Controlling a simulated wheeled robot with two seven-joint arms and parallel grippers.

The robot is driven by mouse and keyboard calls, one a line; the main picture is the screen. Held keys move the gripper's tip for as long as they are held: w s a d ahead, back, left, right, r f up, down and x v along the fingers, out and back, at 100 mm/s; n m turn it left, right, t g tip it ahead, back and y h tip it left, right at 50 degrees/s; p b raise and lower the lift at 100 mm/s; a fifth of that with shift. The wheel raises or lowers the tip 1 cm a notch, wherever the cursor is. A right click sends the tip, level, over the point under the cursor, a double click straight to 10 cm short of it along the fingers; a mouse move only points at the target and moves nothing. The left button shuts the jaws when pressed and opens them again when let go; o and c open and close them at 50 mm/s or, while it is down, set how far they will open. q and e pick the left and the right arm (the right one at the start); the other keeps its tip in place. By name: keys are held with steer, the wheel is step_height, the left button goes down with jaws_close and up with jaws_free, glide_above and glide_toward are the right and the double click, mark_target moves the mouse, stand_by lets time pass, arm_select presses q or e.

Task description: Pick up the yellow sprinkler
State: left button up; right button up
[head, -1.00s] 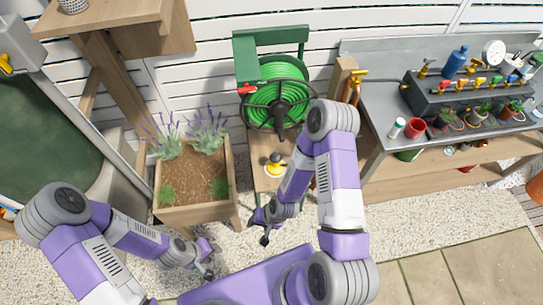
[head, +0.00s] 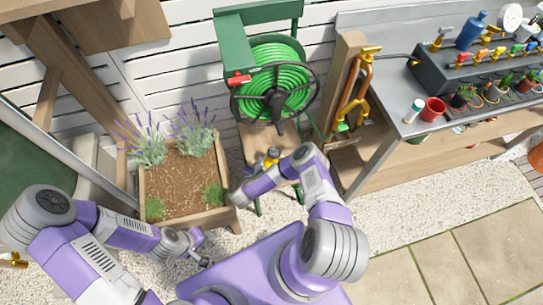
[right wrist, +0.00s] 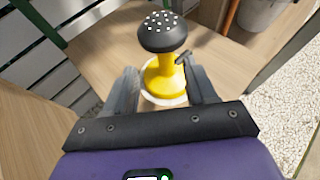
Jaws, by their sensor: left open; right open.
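The yellow sprinkler (right wrist: 165,72) stands upright on a wooden surface in the right wrist view. It has a black perforated head and a yellow body with a wide foot. In the head view only its top part (head: 272,155) shows above my right forearm. My right gripper (right wrist: 160,84) is open, with one finger on each side of the sprinkler's lower body; I cannot tell whether either finger touches it. In the head view my right gripper is hard to make out near the arm's end. My left gripper (head: 204,258) is open and low at the left, away from the sprinkler.
A green hose reel (head: 275,85) stands behind the sprinkler. A wooden planter (head: 180,220) with lavender is to its left. A grey bench (head: 400,80) with valves and pots is at the right. Paving (head: 470,240) at the lower right is clear.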

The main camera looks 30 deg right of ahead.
steer(key=shift+s+d+f+m, duration=0.1)
steer(key=shift+d+f+m, duration=0.15)
steer(key=shift+m, duration=0.15)
steer(key=shift+d+f, duration=0.1)
steer(key=shift+d, duration=0.2)
steer(key=b+x, duration=0.1)
steer(key=x, duration=0.2)
steer(key=b+x, duration=0.2)
steer(key=x, duration=0.1)
steer(key=shift+f+b, duration=0.3)
steer(key=shift+f, duration=0.1)
steer(key=shift+w+d, duration=0.25)
steer(key=shift+w, duration=0.05)
steer(key=shift+c, duration=0.3)
jaws_close()
